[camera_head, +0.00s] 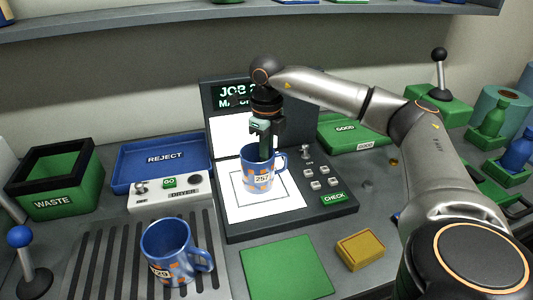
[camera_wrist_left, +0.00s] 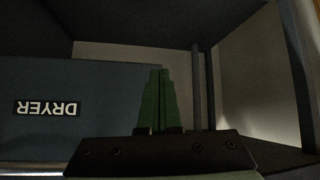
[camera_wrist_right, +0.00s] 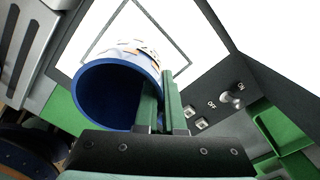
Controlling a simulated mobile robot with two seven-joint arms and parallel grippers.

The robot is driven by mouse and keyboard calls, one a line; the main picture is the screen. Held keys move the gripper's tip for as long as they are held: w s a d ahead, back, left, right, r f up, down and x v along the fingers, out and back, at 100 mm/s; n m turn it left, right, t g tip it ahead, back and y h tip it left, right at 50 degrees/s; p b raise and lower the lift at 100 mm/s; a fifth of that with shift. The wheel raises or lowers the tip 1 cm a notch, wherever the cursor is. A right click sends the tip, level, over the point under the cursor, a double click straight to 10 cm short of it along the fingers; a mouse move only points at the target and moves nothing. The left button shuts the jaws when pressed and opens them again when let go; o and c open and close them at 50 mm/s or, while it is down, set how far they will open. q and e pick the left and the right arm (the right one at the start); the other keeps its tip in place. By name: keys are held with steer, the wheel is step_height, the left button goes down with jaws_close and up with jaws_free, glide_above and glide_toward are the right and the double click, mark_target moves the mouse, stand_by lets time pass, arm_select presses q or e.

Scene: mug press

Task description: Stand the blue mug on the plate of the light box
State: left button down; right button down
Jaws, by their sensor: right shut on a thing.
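A blue mug (camera_head: 258,172) with orange patches and a white label is upright over the lit white plate (camera_head: 283,206) of the light box (camera_head: 335,213). It is inside the drawn square outline; I cannot tell for certain whether its base touches. My right gripper (camera_head: 264,152) points down and is shut on the mug's wall. In the right wrist view the mug's rim (camera_wrist_right: 85,75) shows beside the green fingers (camera_wrist_right: 160,100). A second blue mug (camera_head: 168,250) with orange patches stands on the slatted rack at the front left. My left gripper (camera_wrist_left: 158,98) shows only in its wrist view, fingers together and empty.
A blue REJECT tray (camera_head: 190,152), green WASTE bin (camera_head: 60,205) and white switch box (camera_head: 170,206) are at left. A green mat (camera_head: 285,268) and yellow block (camera_head: 360,250) lie in front. A DRYER panel (camera_wrist_left: 80,110) is near my left gripper.

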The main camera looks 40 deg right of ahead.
steer(key=c, duration=1.5)
jaws_free()
steer(key=shift+f, duration=0.2)
steer(key=o, duration=0.5)
steer(key=shift+r, duration=0.1)
step_height(320, 180, up, 12)
steer(key=shift+r+p, duration=0.15)
steer(key=shift+p, duration=0.75)
